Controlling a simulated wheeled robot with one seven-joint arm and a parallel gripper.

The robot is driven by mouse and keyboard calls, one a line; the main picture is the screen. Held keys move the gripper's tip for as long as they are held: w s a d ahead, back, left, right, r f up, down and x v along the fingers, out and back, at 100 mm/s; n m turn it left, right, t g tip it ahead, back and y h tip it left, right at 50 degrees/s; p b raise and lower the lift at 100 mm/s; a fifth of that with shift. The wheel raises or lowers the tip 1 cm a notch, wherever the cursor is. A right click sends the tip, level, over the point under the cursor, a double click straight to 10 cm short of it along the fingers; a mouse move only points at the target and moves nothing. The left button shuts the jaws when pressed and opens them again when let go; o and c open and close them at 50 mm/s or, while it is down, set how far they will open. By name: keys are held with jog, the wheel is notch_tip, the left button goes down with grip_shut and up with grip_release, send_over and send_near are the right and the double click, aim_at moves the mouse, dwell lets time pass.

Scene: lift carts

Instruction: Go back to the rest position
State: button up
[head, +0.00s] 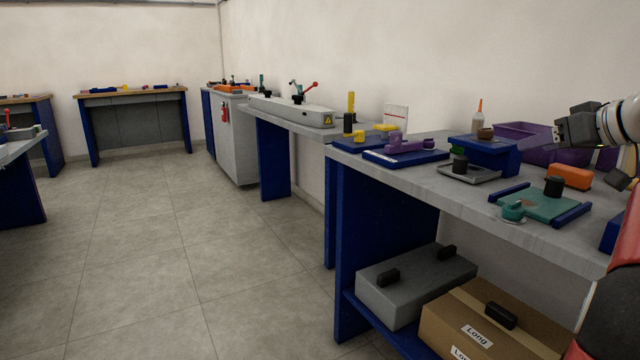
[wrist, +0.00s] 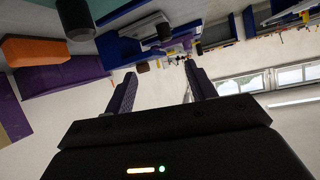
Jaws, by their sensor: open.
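My gripper (head: 562,128) is at the right in the head view, raised above the back of the workbench (head: 455,185) and in front of the white wall. It points left and holds nothing. In the wrist view its two fingers (wrist: 160,78) stand wide apart with only wall between them. That view is tilted, with the bench items along its top edge. My arm enters from the right edge of the head view.
Below the gripper are a purple bin (head: 535,140), an orange block (head: 569,176) and a teal mat (head: 540,204) bearing a dark cylinder (head: 554,187). A cardboard box (head: 460,318) and grey case (head: 415,285) sit underneath. Floor at left is clear.

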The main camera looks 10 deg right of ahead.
jog(key=s+a+f+m+g, duration=0.1)
jog(key=s+a+f, duration=0.1)
jog(key=a+f, duration=0.35)
jog(key=s+a+f+g, duration=0.1)
jog(key=a+f+g, duration=0.1)
jog(key=a, duration=0.7)
jog(key=s+a+f+m+g, duration=0.1)
jog(key=s+a+f, duration=0.15)
jog(key=a, duration=0.45)
jog(key=s+a+f+g+h, duration=0.1)
jog(key=s+a+f, duration=0.4)
jog(key=s+f, duration=0.3)
jog(key=s+a+f+g+h, duration=0.1)
jog(key=s+a+f, duration=0.4)
jog(key=s+f, duration=0.3)
notch_tip(320, 180, down, 4)
jog(key=shift+s+a+f+g+h, duration=0.1)
jog(key=shift+s+a+g+h, duration=0.2)
jog(key=shift+g+h, duration=0.1)
